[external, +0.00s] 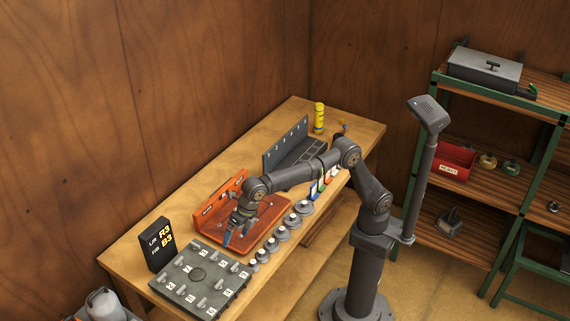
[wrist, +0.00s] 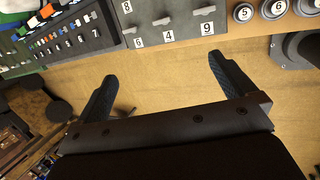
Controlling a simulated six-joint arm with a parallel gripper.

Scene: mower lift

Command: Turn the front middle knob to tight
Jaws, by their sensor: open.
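A grey panel (external: 198,274) lies at the near left end of the bench, with several small grey knobs and white number labels. In the wrist view a grey numbered panel (wrist: 205,14) shows grey bar-shaped knobs above labels such as 4 and 9; its far part is cut off. I cannot tell which knob is the front middle one, nor read any tight mark. My gripper (external: 237,234) points down over the orange-red tray (external: 271,226), just beyond the panel. In the wrist view my gripper (wrist: 162,70) is open, with bare wood between the fingers.
A row of round grey pieces (external: 282,234) runs along the bench's front edge. A black display (external: 159,244) reading R3 and B3 stands behind the panel. A grey angled rack (external: 291,148) and a yellow cylinder (external: 319,118) stand farther along. Bare wood lies behind the tray.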

